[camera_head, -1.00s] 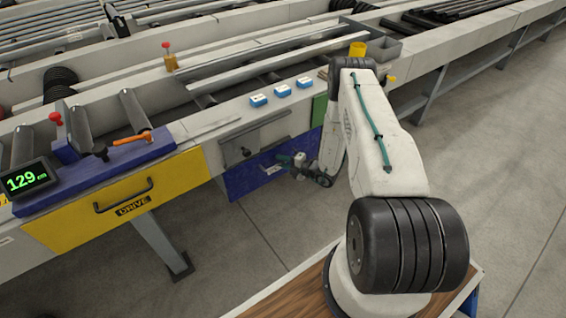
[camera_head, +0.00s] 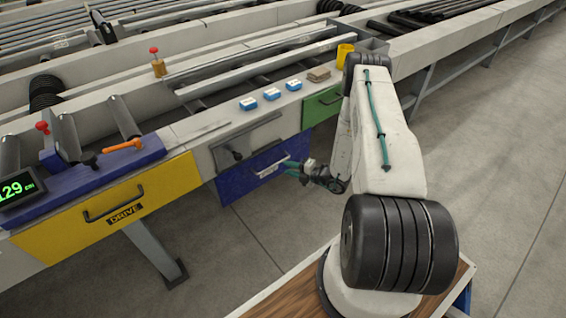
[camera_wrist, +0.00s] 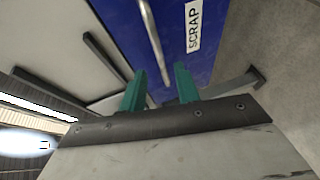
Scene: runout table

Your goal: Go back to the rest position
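My gripper (camera_head: 292,168) is low in front of the blue drawer (camera_head: 232,188), under the table edge. In the wrist view, the two teal fingers of my gripper (camera_wrist: 159,74) are apart with nothing between them. Beyond them is the blue drawer front (camera_wrist: 208,62), with a metal bar handle (camera_wrist: 150,30) and a label reading SCRAP. The fingers look clear of the handle. The drawer looks shut.
A yellow DRIVE drawer (camera_head: 70,218), a grey panel (camera_head: 262,138) and a green drawer (camera_head: 322,103) line the table front. Blue boxes (camera_head: 271,94), a brown stack (camera_head: 319,75) and a yellow cup (camera_head: 345,55) stand on top. Right floor is clear.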

